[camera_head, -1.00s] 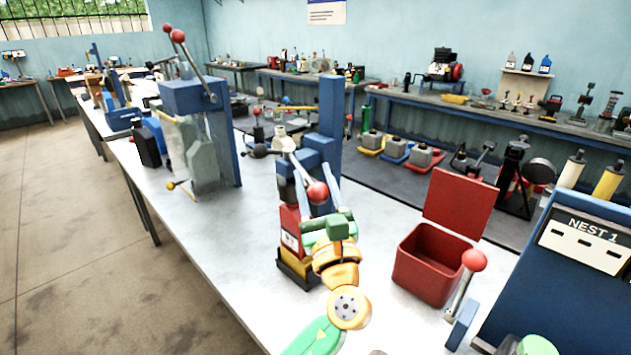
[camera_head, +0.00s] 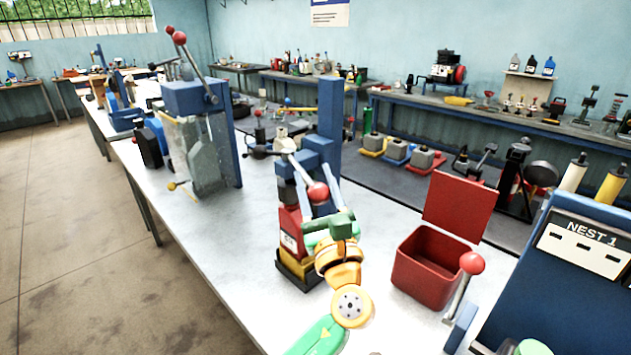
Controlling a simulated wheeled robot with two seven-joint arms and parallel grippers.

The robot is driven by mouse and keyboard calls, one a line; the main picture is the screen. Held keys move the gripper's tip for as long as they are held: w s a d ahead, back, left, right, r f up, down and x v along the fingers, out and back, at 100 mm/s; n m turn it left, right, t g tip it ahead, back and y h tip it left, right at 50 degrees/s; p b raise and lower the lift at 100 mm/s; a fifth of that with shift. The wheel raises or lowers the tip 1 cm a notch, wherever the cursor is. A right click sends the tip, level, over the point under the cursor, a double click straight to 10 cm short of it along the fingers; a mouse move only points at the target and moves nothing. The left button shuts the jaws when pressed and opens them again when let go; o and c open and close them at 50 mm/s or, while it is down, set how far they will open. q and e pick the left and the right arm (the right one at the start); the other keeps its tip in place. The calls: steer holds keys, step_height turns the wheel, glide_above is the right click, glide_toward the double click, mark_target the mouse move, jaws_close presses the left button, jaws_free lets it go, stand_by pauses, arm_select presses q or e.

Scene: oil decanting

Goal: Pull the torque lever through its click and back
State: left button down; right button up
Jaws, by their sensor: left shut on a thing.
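A blue press-like stand (camera_head: 329,120) stands on the bench in the middle of the head view. A grey lever with a red ball knob (camera_head: 318,192) slopes down from its head toward me. Below it stands a red container (camera_head: 291,238) with a white label and a yellow lower part, upright in a dark base. My left gripper (camera_head: 318,234) has green fingers and is shut at the container's right side, just below the red knob. It appears to hold the container, and its fingers partly hide the contact.
An open red box (camera_head: 424,275) stands right of my left arm. A blue frame with a clear guard (camera_head: 192,100) stands at the left. The bench front (camera_head: 222,262) is bare.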

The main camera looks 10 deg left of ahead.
mark_target(322, 204)
stand_by(0.8)
arm_select(q)
steer(key=c, duration=0.7)
jaws_free()
steer(key=shift+c, duration=0.2)
steer(key=o, duration=0.4)
steer(key=shift+c, duration=0.2)
steer(key=shift+w+a, duration=0.1)
steer(key=b+v, duration=0.3)
steer(key=v, duration=0.4)
